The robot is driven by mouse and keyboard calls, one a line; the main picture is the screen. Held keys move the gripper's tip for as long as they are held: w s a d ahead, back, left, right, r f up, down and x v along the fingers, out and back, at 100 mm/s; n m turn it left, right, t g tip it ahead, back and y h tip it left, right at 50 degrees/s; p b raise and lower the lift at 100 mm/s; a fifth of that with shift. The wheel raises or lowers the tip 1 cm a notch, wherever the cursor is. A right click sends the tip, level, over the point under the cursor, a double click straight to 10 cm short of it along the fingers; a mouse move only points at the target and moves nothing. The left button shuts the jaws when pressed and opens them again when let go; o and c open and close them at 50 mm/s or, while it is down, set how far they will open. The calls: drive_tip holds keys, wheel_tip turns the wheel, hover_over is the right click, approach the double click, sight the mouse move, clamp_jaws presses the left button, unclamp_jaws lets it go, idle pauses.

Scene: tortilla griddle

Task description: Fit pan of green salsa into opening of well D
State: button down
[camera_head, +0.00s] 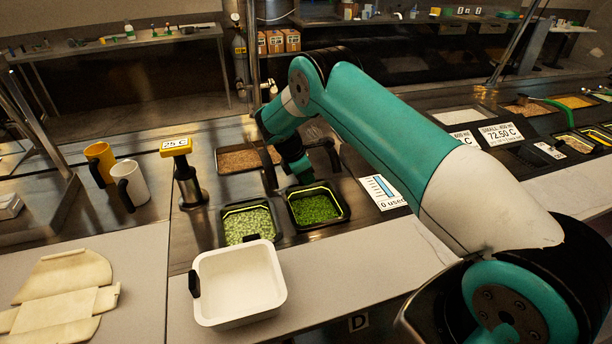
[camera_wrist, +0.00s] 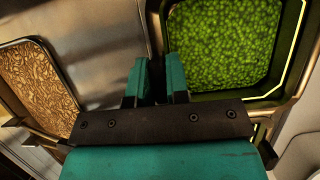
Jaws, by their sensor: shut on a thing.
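A black pan of chopped green salsa (camera_head: 317,208) with a yellow-green lined rim is at a counter opening in the head view. It looks level; I cannot tell whether it is fully seated. It fills the upper right of the wrist view (camera_wrist: 225,45). My gripper (camera_head: 302,180) points down at its back edge and is shut on it; the wrist view shows the two fingers (camera_wrist: 158,82) close together beside its rim, the grip itself partly hidden. A "D" label (camera_head: 358,323) is on the counter front below. Which opening it marks is not certain.
A pan of paler green food (camera_head: 248,224) sits close on the left. A brown-filled pan (camera_head: 240,160) lies behind. A white tub (camera_head: 238,284) stands in front. A "0 used" card (camera_head: 383,191) lies right.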

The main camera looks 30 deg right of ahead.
drive_tip(key=shift+f+b, duration=0.65)
drive_tip(key=shift+f, duration=0.25)
drive_tip(key=c, duration=1)
unclamp_jaws()
drive_tip(key=shift+f, duration=0.1)
drive_tip(key=shift+c, duration=0.2)
drive_tip(key=b+v, duration=0.2)
drive_tip(key=v, duration=1.5)
drive_tip(key=shift+r, duration=0.25)
